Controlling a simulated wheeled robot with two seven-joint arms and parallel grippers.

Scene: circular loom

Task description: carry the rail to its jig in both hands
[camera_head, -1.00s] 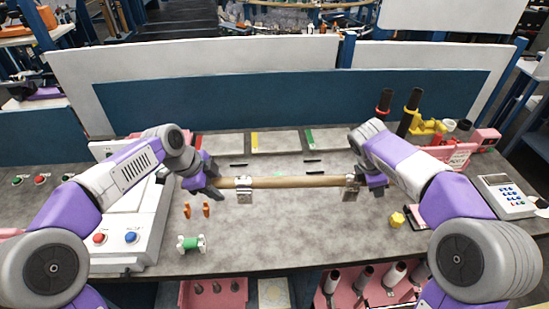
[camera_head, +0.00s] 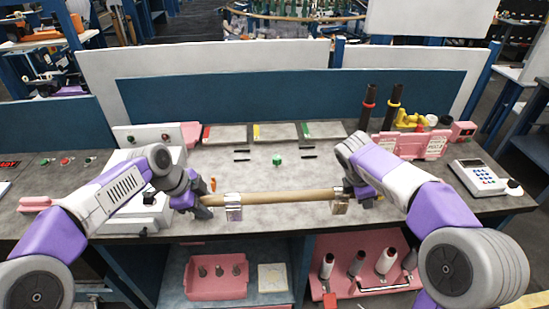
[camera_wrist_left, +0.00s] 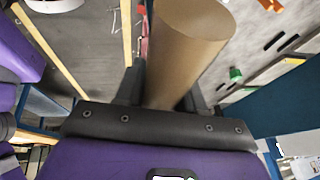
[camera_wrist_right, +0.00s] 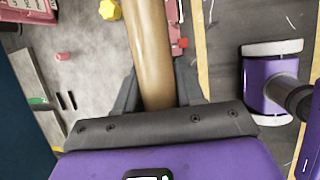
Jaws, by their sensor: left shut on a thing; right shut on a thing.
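The rail also shows between the fingers in the left wrist view (camera_wrist_left: 185,45) and in the right wrist view (camera_wrist_right: 150,55). I cannot pick out the rail's jig for certain in any view.
The grey bench (camera_head: 300,222) is mostly clear behind the rail. A green spool (camera_head: 278,160) lies there between dark bars. A white button box (camera_head: 135,215) stands left. A keypad device (camera_head: 480,177) stands right. Pink trays (camera_head: 218,283) with pegs sit below the front edge.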

